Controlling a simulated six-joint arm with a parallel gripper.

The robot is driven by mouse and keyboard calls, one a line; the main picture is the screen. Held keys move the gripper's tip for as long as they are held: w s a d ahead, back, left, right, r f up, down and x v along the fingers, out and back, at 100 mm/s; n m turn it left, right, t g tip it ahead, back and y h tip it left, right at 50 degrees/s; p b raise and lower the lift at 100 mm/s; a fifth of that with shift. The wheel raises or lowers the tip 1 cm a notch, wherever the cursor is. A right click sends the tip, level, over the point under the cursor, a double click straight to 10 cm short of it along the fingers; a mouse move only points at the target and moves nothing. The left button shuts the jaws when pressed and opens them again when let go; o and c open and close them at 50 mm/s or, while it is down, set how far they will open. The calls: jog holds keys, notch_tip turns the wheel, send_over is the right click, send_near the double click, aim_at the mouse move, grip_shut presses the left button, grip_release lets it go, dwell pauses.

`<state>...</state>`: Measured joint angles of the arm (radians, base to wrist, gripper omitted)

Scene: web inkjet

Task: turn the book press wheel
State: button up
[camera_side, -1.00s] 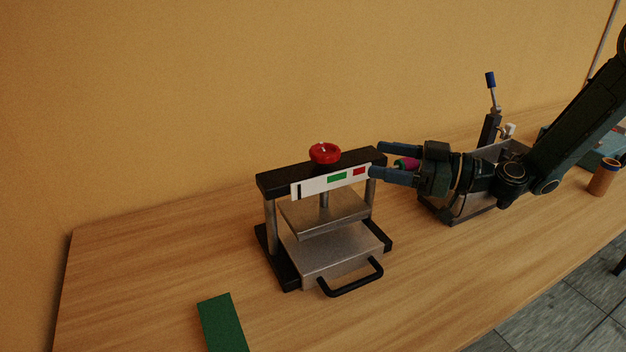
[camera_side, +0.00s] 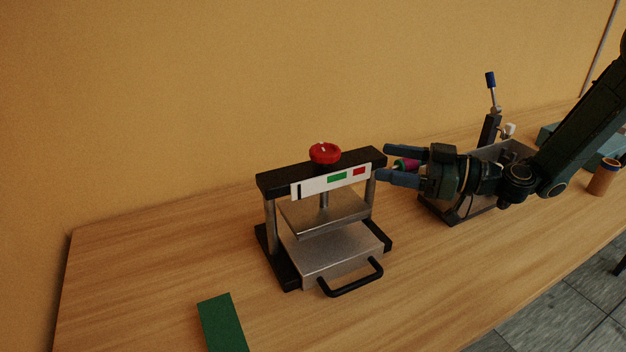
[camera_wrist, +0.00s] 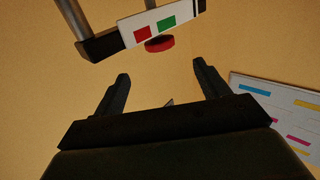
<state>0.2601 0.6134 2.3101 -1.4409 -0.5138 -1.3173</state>
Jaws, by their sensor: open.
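The book press (camera_side: 322,220) stands on the wooden table, with a black top beam, metal posts, an upper plate and a lower plate. Its red wheel (camera_side: 324,153) sits on top of the beam. In the wrist view the wheel (camera_wrist: 160,44) shows partly behind the white panel, beyond my fingers. My gripper (camera_side: 403,164) is open and empty, to the right of the press beam and apart from the wheel. In the wrist view both fingers of my gripper (camera_wrist: 162,86) are spread with nothing between them.
The white panel (camera_side: 322,182) on the beam has green and red marks. A black handle (camera_side: 350,280) juts from the press front. A green block (camera_side: 222,324) lies front left. A grey tray (camera_side: 508,154) and a blue-tipped lever (camera_side: 491,100) stand behind my arm.

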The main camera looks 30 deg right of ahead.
aim_at(328, 149)
jog(key=x, duration=1.2)
jog(key=shift+w+a, duration=0.25)
jog(key=shift+c, duration=0.2)
jog(key=c, duration=0.9)
